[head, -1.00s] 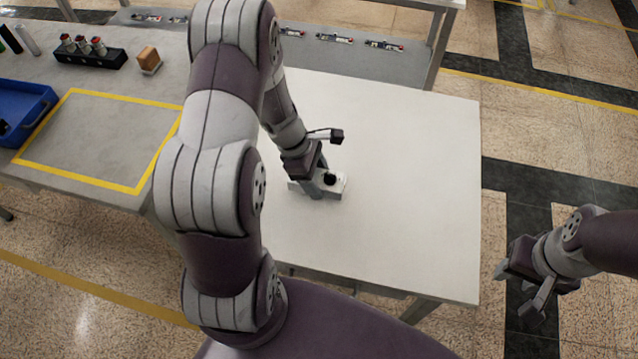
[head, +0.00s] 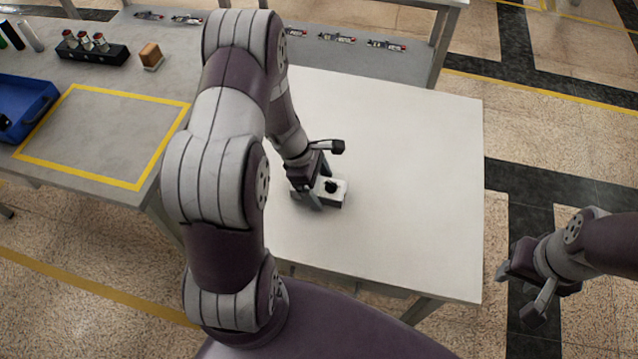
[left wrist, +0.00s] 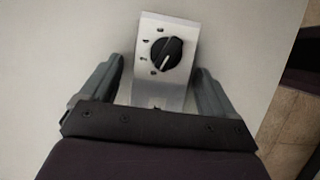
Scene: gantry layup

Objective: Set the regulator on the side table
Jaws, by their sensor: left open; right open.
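The regulator (head: 335,195) is a small silver-grey block with a black knob on its face. It rests on the white side table (head: 410,190), near the middle of the left half. In the left wrist view the regulator (left wrist: 166,88) lies between the two fingers, with gaps visible on both sides. My left gripper (head: 316,192) is open around one end of it, low over the tabletop. My right gripper (head: 518,290) is open and empty, off the right side of the side table, over the floor.
A grey bench (head: 90,190) with a yellow taped square adjoins on the left. It holds a blue bin (head: 22,100), a black rack (head: 92,52) and a brown block (head: 150,55). A shelf with several small parts runs behind. The side table's right half is clear.

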